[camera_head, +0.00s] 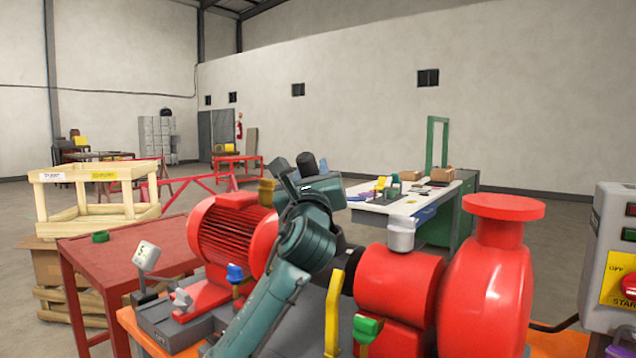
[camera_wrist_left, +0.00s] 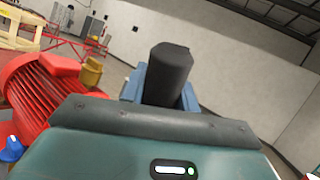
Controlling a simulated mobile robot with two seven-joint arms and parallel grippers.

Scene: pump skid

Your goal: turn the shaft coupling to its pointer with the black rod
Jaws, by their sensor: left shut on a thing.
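My left gripper (camera_head: 308,176) is raised above the pump skid, between the red motor and the red pump. It is shut on the black rod (camera_head: 306,162), whose dark rounded end stands up out of the jaws. In the left wrist view the rod (camera_wrist_left: 170,72) sits between the blue fingers (camera_wrist_left: 160,92), tilted slightly, with only wall behind it. My arm and hand cover the space between motor and pump, so I cannot see the shaft coupling or make out its pointer. My right gripper is not in view.
The ribbed red motor (camera_head: 232,238) is left of my arm; the red pump (camera_head: 490,285) is right. A yellow bar (camera_head: 334,312) and green-handled valve (camera_head: 366,328) stand close by. A grey control box (camera_head: 612,265) is far right. A red table (camera_head: 100,255) is left.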

